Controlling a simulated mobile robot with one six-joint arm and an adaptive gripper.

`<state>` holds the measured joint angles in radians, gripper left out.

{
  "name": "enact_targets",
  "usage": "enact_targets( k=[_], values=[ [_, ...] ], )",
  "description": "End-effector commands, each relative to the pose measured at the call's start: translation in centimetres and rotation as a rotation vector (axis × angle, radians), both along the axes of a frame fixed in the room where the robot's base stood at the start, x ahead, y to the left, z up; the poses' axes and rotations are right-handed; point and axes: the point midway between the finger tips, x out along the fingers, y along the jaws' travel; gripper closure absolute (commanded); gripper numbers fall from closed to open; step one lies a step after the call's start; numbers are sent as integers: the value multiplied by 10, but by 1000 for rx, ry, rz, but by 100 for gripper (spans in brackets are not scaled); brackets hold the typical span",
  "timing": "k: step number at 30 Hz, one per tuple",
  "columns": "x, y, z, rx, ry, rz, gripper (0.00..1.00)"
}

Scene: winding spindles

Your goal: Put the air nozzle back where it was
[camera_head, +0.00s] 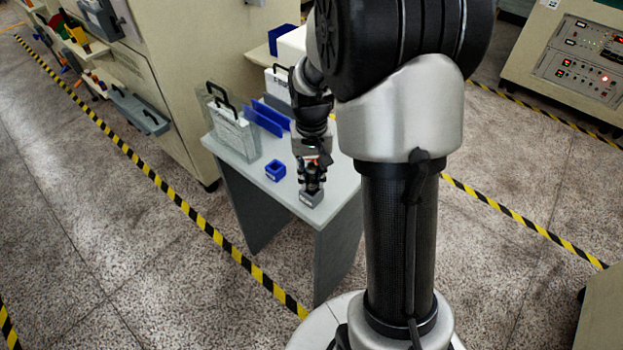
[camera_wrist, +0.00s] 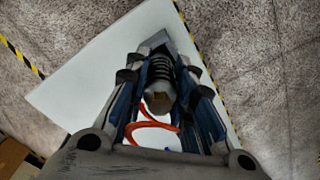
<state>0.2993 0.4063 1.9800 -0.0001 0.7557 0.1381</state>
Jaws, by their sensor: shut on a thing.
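My gripper (camera_head: 312,185) is over the near edge of a grey table (camera_head: 262,190). It is shut on the air nozzle (camera_wrist: 160,82), a dark ribbed piece with a brownish end, between the fingers in the wrist view. An orange-red hose (camera_wrist: 150,136) curves beside it. A small grey holder block (camera_head: 311,200) with a pale label sits on the table directly below my fingertips. The nozzle's lower end is at or just above this block; I cannot tell whether it is inside. In the head view the fingers mostly hide the nozzle.
A small blue square holder (camera_head: 275,171) stands left of the grey block. Blue upright plates (camera_head: 264,117) and a pale case with a black handle (camera_head: 234,134) stand farther back. A beige cabinet (camera_head: 165,75) is at the left. The table's front edge is close.

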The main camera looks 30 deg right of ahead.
Motion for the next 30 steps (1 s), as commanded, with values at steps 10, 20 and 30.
enact_targets(
  k=[10,20,30],
  values=[
    [0,0,-8,-1,-2,0,100],
    [0,0,-12,0,-1,0,66],
    [0,0,-12,0,-1,0,57]
  ],
)
